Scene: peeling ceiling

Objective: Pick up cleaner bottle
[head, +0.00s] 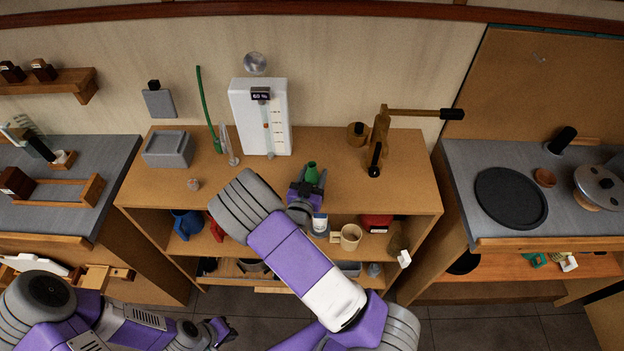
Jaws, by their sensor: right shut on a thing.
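My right gripper (309,184) is over the front part of the wooden shelf unit's top. It is shut on a small green bottle (312,172), most likely the cleaner bottle. The bottle's green upper part shows between the fingers, and its lower part is hidden by the gripper. I cannot tell whether it touches the wooden top. My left gripper (219,331) is low at the bottom left, in front of the unit and away from the bottle. Its fingers are too small and dark to tell if they are open.
The wooden unit (290,180) bears a grey bin (168,148), a white dispenser (258,117) and a brown clamp-like tool (380,135). Its shelf holds a blue jug (186,223), a white-and-blue container (320,223) and a beige mug (350,237). Side counters flank it.

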